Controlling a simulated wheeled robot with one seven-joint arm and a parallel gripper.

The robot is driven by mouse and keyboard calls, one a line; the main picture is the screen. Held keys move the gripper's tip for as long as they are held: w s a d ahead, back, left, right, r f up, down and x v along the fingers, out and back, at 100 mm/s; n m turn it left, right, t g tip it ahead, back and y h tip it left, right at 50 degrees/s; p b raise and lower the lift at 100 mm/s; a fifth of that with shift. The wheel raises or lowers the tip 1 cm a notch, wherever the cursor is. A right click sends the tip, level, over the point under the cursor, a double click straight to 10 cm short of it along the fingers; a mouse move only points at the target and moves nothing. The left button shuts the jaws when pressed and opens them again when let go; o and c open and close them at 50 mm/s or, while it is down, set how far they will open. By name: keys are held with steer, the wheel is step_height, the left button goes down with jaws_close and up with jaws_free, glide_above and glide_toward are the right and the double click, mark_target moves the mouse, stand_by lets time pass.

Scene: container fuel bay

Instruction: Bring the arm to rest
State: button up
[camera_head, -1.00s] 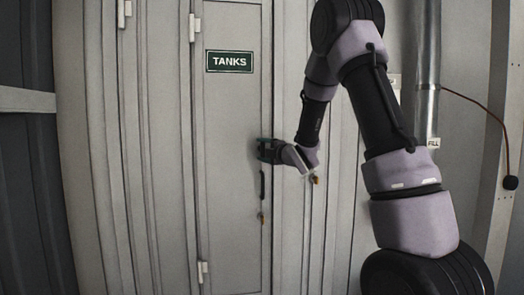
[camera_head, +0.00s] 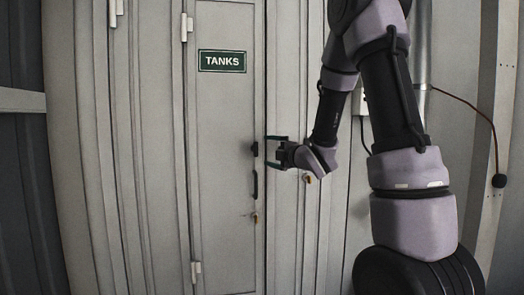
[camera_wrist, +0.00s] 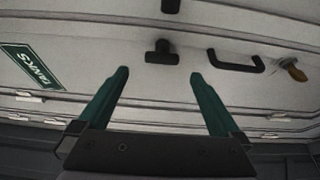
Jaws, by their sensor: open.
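My gripper (camera_head: 268,151) is open and empty in front of the grey locker doors, just right of a black latch knob (camera_head: 255,149) in the head view. In the wrist view my two green fingers (camera_wrist: 159,74) are spread apart. The black knob shows beyond and between their tips (camera_wrist: 162,52), with nothing held. My arm reaches down from the upper right, bent at the elbow.
The closed door with the TANKS sign (camera_head: 222,61) has a black pull handle (camera_head: 255,184) and a brass-coloured lock piece (camera_head: 255,216) below it. At right, a dark cable (camera_head: 470,110) hangs by the wall post. The door front at left is clear.

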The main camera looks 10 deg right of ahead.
steer(key=shift+v, duration=0.8)
steer(key=s+d+r+m+g+h, duration=0.4)
steer(key=s+d+m+h, duration=0.5)
steer(key=m, duration=0.7)
steer(key=s+a+m+g+y, duration=0.2)
steer(key=s+m, duration=0.3)
steer(key=s, duration=0.6)
steer(key=s+a+f+m+g+y, duration=0.1)
steer(key=s+a+m, duration=0.4)
steer(key=s, duration=0.6)
steer(key=g+y, duration=0.1)
steer(key=g, duration=0.1)
steer(key=shift+a+f+m+g, duration=0.15)
steer(key=shift+f+m+g, duration=0.15)
steer(key=shift+m, duration=0.1)
steer(key=shift+w+r, duration=0.1)
